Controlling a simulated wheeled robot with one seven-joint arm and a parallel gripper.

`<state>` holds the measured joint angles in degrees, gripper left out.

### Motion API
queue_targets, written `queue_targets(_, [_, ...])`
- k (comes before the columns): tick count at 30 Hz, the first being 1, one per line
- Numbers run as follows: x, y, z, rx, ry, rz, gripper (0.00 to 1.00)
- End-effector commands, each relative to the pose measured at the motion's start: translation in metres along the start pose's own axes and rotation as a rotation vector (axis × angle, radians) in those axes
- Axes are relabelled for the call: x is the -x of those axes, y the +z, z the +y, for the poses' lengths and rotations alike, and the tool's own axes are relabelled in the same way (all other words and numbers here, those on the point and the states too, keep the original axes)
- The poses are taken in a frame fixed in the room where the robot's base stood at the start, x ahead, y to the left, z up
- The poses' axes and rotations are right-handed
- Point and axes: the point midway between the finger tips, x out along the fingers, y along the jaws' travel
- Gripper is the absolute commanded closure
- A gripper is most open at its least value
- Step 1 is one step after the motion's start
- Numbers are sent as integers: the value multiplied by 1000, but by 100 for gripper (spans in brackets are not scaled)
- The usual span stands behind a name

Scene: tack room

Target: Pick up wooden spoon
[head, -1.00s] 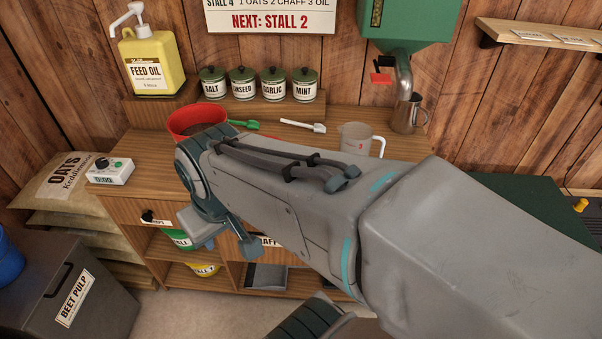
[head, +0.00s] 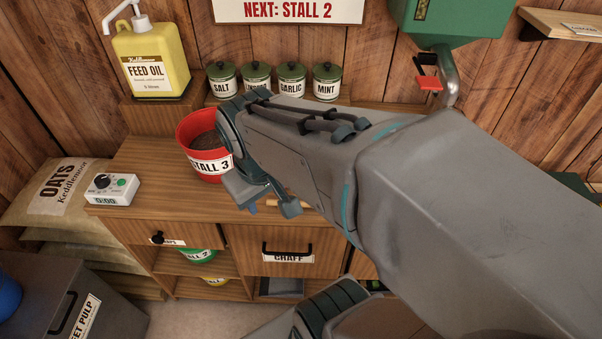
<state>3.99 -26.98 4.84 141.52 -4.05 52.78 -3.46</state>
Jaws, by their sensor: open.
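A short strip of pale wood (head: 299,203) shows on the counter just behind my gripper, mostly hidden by it and my arm. It may be part of the wooden spoon, but I cannot tell for sure. My gripper (head: 266,203) is open, over the front part of the counter, to the right of and in front of the red bucket. Nothing shows between its fingers. Whether it touches the wood strip is not clear.
The red STALL 3 bucket (head: 205,165) stands close to my gripper's left. A timer (head: 111,188) sits at the counter's left end. Feed oil (head: 152,62) and several lidded canisters (head: 222,80) stand behind. The CHAFF drawer (head: 288,256) is below. My arm hides the right counter.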

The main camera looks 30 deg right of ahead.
Motion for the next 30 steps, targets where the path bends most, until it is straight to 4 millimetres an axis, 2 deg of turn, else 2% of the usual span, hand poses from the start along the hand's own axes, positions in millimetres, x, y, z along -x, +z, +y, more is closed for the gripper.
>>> queue_targets(7, [-51, -34, 27, 369, 162, -237, 59])
queue_targets(12, [-86, -59, 42, 628, 181, -359, 59])
queue_targets(18, [-113, -81, 52, 822, 164, -414, 59])
queue_targets(25, [-133, -85, 59, 889, 153, -427, 59])
queue_targets(30, [-164, -74, 69, 888, 152, -428, 59])
